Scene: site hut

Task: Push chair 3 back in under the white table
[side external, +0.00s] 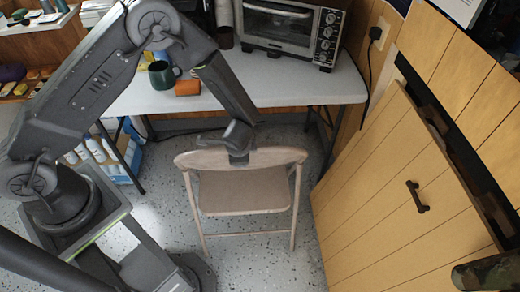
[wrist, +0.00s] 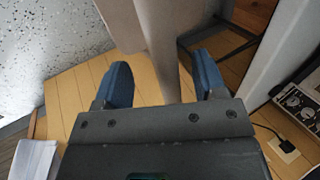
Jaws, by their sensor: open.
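One beige folding chair (side external: 243,192) stands on the floor in front of the white table (side external: 285,85), with its backrest toward the camera side. No number is readable on it. My gripper (side external: 238,155) is at the middle of the chair's top rail. In the wrist view, my gripper (wrist: 163,82) has its two blue fingers apart, with the beige chair back (wrist: 160,45) showing between them. I cannot tell whether the fingers touch it. The arm hides part of the tabletop and the rail's middle.
A toaster oven (side external: 292,28), a dark green mug (side external: 162,75) and an orange block (side external: 188,88) are on the table. A wooden panelled door (side external: 400,200) with a black handle stands at the right. Bottles and a blue box (side external: 120,155) are under the table's left.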

